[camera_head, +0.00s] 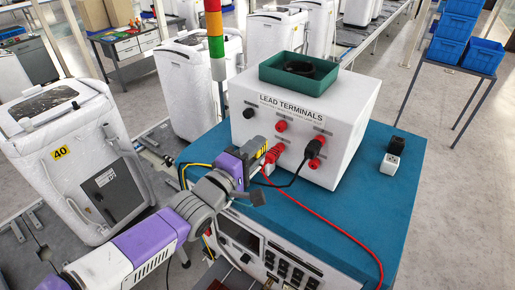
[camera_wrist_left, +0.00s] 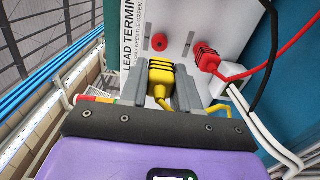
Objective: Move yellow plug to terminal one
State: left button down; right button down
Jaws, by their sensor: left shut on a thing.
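The white box labelled LEAD TERMINALS (camera_head: 342,118) stands on a blue-topped bench. Its front has a black terminal (camera_head: 249,113), a red terminal (camera_head: 281,127) and others partly covered by plugs. My left gripper (camera_head: 259,152) is at the front face, left of the red plug (camera_head: 272,154). In the left wrist view its two grey fingers are shut on the yellow plug (camera_wrist_left: 160,78), close to the panel. A bare red terminal (camera_wrist_left: 159,42) shows just beyond the plug. I cannot tell whether the plug touches a socket. My right gripper is out of view.
A green tray (camera_head: 273,75) is on the box. Two small blocks (camera_head: 391,163) stand at right. A signal tower (camera_head: 215,40) rises behind.

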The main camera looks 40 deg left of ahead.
aim_at(279, 128)
pick_arm(q)
jog(key=shift+w, duration=0.15)
jog(key=shift+w+a+b, duration=0.2)
jog(key=shift+w+b, duration=0.3)
jog(key=shift+w, duration=1)
jog(key=shift+w+a, duration=0.1)
jog(key=shift+w, duration=1.15)
jog(key=shift+b, duration=0.85)
jog(key=shift+w, duration=0.5)
jog(key=c, duration=0.7)
grip_release()
jog(key=shift+c, duration=0.2)
